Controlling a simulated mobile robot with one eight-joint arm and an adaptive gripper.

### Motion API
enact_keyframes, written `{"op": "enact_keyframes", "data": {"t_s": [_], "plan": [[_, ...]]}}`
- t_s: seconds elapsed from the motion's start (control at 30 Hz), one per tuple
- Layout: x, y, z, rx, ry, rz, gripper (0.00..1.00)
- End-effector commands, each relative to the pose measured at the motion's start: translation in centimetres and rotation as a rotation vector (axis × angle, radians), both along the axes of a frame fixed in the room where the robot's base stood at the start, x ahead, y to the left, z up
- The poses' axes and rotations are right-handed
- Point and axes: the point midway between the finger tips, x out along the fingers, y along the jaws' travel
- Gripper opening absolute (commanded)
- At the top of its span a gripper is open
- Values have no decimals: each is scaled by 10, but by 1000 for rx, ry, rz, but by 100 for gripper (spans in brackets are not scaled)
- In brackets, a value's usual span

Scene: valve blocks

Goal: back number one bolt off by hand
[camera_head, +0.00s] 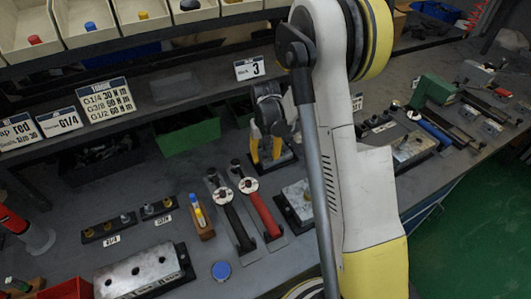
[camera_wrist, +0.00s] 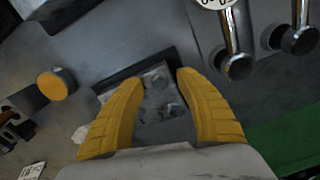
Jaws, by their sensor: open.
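My gripper (camera_head: 268,150) is open, with two yellow fingers pointing down at the back middle of the bench. In the wrist view my gripper (camera_wrist: 160,95) spreads its fingers on either side of a grey metal block on a dark base (camera_wrist: 122,72). The base (camera_head: 285,164) partly shows under the fingers in the head view. Nothing is seen held. Another metal block (camera_head: 298,200) on a dark base stands nearer, just right of the wrenches. I cannot tell which bolt is number one; bolt details and numbers are too small or hidden.
Two torque wrenches, one black (camera_head: 238,227) and one red (camera_head: 264,215), lie left of the near block. A green bin (camera_head: 190,132) stands behind them. A sign with a 3 (camera_head: 249,68) is on the shelf edge. A long metal block (camera_head: 137,272) lies front left.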

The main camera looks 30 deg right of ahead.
Motion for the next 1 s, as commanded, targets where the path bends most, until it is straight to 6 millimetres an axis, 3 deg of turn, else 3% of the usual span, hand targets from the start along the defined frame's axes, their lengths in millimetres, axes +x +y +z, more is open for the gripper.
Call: {"op": "enact_keyframes", "data": {"t_s": [0.2,0.33,0.37,0.67,1.0], "plan": [[0,0,0,0,0,0,42],[0,0,0,0,0,0,4],[0,0,0,0,0,0,0],[0,0,0,0,0,51,0],[0,0,1,0,0,493,0]]}}
